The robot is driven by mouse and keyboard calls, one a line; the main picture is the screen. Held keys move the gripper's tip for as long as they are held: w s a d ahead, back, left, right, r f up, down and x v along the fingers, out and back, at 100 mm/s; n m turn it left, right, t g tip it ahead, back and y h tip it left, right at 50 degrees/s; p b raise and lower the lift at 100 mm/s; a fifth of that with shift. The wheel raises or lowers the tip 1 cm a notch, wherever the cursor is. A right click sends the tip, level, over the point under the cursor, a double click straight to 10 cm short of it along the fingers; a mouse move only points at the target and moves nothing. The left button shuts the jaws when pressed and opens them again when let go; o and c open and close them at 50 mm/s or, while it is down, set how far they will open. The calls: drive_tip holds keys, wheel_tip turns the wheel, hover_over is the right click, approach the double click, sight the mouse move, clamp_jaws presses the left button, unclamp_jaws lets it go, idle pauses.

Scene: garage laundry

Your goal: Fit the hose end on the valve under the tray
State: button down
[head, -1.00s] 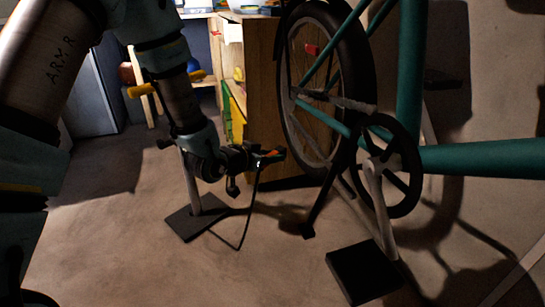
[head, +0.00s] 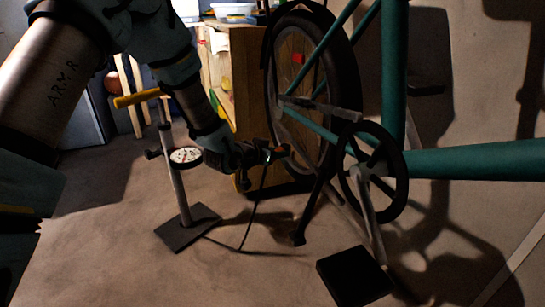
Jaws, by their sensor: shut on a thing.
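My gripper (head: 279,153) is shut on the hose end, which is mostly hidden between the fingers. The thin black hose (head: 251,215) hangs from it and curves along the floor towards the floor pump. The pump has a yellow handle (head: 138,98), a round white gauge (head: 185,155) and a dark foot plate (head: 187,229), and stands upright left of my gripper. The bicycle's wheel (head: 351,62) is just behind and right of my fingertips; I cannot tell the gap. I cannot make out the valve. No tray is clearly recognisable.
The green bicycle frame (head: 470,163) and chainring (head: 398,190) stand to the right. A black block (head: 354,276) lies on the floor in front. A wooden cabinet (head: 245,80) is behind the wheel, with a pale tub (head: 232,10) on top. The left front floor is clear.

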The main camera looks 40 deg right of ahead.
sight(288, 148)
drive_tip(key=shift+w+d, duration=0.25)
drive_tip(key=shift+d, duration=0.95)
drive_tip(key=shift+w+d, duration=0.2)
drive_tip(key=shift+d, duration=1)
drive_tip(key=shift+f+b, duration=0.5)
drive_tip(key=shift+f, duration=0.05)
drive_tip(key=shift+f+b, duration=0.7)
drive_tip(key=shift+f, duration=0.4)
drive_tip(key=shift+f, duration=0.15)
drive_tip(key=c, duration=0.5)
unclamp_jaws()
drive_tip(key=shift+c, duration=0.2)
